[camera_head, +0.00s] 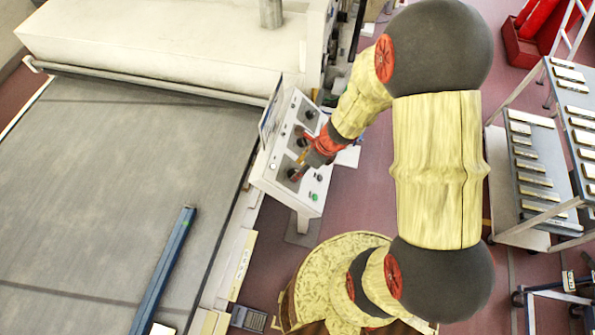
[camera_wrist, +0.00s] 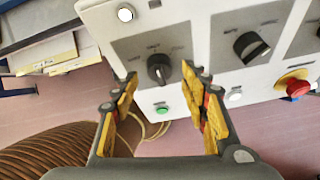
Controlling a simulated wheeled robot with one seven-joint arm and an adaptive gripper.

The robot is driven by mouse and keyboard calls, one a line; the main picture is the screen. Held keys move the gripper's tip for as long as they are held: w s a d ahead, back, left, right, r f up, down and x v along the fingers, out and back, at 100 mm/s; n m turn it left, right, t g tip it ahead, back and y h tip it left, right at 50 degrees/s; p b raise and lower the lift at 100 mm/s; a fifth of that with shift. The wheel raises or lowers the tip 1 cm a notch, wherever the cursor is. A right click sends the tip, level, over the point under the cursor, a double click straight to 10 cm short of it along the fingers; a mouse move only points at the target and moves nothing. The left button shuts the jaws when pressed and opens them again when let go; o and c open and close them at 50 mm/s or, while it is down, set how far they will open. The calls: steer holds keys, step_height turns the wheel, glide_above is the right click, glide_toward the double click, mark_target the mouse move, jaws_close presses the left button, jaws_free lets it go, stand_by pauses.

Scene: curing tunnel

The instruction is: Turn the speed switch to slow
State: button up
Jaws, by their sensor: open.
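A white sloped control box (camera_head: 262,176) stands beside the conveyor; it also shows in the wrist view (camera_wrist: 200,20). In the wrist view a black rotary knob (camera_wrist: 158,70) sits on a grey plate with several small labels around it, too blurred to read. Another black knob (camera_wrist: 251,46) is on a plate to its right. I cannot tell from the labels which is the speed switch. My gripper (camera_head: 301,168) is at the front of the box. In the wrist view my gripper is open, its yellow-padded fingers on either side of the left knob, with no contact visible.
A green button (camera_wrist: 162,110) is below the left knob, and a red emergency stop (camera_wrist: 296,87) is at the right. A blue bar (camera_head: 165,270) lies along the wide conveyor belt (camera_head: 110,180). Carts with shelves (camera_head: 530,170) stand at the right over red floor.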

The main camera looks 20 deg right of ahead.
mark_target(294, 173)
steer(key=shift+x, duration=1.15)
steer(key=shift+c, duration=1.1)
steer(key=c, duration=0.9)
